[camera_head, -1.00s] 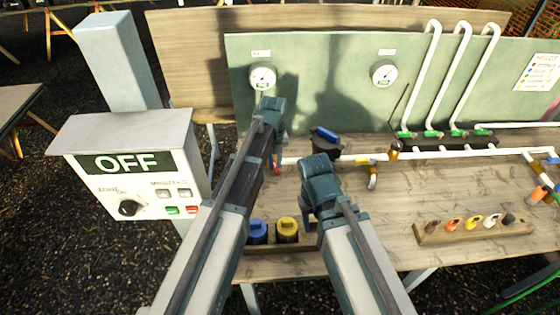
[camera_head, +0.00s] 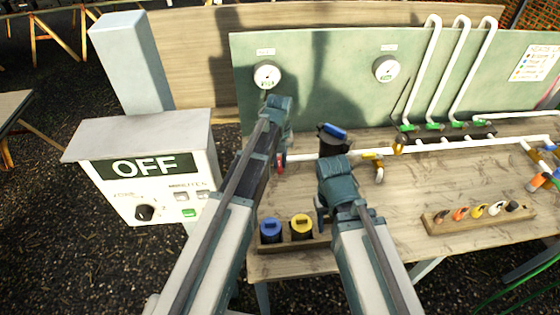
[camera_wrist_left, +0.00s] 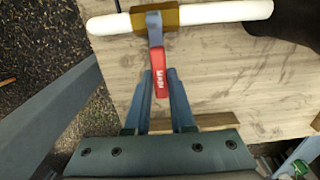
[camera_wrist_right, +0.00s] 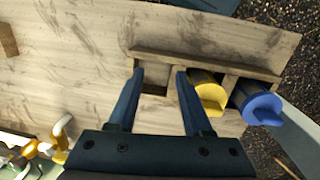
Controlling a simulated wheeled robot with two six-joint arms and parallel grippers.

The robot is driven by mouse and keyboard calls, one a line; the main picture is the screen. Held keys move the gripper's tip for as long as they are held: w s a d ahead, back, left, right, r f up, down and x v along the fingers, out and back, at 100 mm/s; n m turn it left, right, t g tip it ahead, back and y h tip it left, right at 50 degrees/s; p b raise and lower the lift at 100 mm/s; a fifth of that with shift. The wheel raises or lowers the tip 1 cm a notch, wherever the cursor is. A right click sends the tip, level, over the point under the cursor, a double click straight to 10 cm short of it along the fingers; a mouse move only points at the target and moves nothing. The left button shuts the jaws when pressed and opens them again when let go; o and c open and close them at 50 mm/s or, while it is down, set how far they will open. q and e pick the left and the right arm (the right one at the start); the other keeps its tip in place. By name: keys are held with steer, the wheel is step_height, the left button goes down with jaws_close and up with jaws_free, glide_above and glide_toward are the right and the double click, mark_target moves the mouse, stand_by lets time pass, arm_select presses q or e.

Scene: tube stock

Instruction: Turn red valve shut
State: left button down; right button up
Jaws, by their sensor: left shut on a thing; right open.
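The red valve handle (camera_wrist_left: 160,75) sits on a brass valve body (camera_wrist_left: 156,17) on the white pipe, in the left wrist view. The handle points away from the pipe, roughly square to it. My left gripper (camera_wrist_left: 160,88) has one finger on each side of the red handle and is shut on it. In the head view the handle (camera_head: 281,163) shows as a small red bit beside my left arm, which hides most of the valve. My right gripper (camera_wrist_right: 160,72) is open and empty, above an empty slot in a wooden rack (camera_wrist_right: 205,62).
The rack also holds a yellow-capped canister (camera_wrist_right: 210,97) and a blue-capped one (camera_wrist_right: 260,107). A black canister with a blue top (camera_head: 333,138) stands by the pipe. Gauges (camera_head: 267,75) hang behind. The control box (camera_head: 150,165) reads OFF.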

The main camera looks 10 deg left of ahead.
mark_target(279, 164)
arm_select(q)
steer(key=c, duration=0.8)
jaws_free()
steer(key=shift+o, duration=0.2)
steer(key=shift+r, duration=0.15)
step_height(279, 164, up, 14)
steer(key=p, duration=1.4)
steer(key=shift+f, duration=0.2)
